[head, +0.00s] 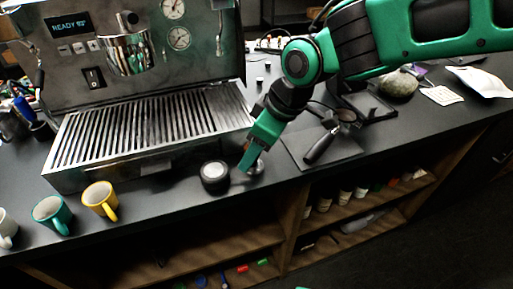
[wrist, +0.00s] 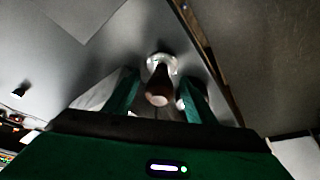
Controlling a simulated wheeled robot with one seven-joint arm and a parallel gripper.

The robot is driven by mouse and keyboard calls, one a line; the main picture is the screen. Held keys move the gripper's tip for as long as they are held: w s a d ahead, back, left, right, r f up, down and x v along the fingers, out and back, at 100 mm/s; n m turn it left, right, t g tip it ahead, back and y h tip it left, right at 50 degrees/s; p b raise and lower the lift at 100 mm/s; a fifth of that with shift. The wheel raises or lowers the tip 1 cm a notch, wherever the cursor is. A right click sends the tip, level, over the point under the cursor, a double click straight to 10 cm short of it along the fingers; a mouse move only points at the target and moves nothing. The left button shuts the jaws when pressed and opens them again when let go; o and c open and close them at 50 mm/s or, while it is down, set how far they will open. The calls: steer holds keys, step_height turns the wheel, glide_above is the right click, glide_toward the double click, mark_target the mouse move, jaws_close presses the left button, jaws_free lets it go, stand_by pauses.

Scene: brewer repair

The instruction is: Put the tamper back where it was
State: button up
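The tamper (wrist: 158,86) shows in the wrist view with a brownish handle and a shiny metal base. It appears to stand upright on the dark counter. In the head view only its metal base (head: 257,168) shows clearly, near the counter's front edge; my gripper hides the rest. My gripper (head: 247,165) points down over it. In the wrist view my two green fingers (wrist: 160,98) are apart on either side of the handle, with what looks like a gap at each side.
A round black piece with a pale top (head: 214,176) sits just left of the tamper. A portafilter (head: 322,146) lies on a dark mat (head: 345,157) to the right. The espresso machine (head: 150,125) stands behind left. Yellow (head: 98,197) and teal (head: 50,212) cups stand at front left.

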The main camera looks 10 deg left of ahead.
steer(key=v, duration=1.2)
steer(key=shift+r, duration=0.1)
steer(key=w+d+f+m+h, duration=0.15)
steer(key=d+m, duration=0.35)
steer(key=d, duration=0.8)
steer(key=w+d+f+m+h, duration=0.1)
steer(key=w+d+f+m, duration=0.3)
steer(key=d, duration=0.9)
steer(key=s+d+f+m+h, duration=0.1)
steer(key=s+d+f+m, duration=0.2)
steer(key=s+d+m, duration=0.3)
steer(key=s+d+f+m+g, duration=0.1)
steer(key=s+d+f+m, duration=0.2)
steer(key=s+d, duration=0.9)
steer(key=d+m, duration=0.2)
steer(key=m, duration=0.1)
steer(key=shift+d+f+m+h, duration=0.2)
steer(key=shift+d+m+h, duration=0.15)
steer(key=shift+m, duration=0.05)
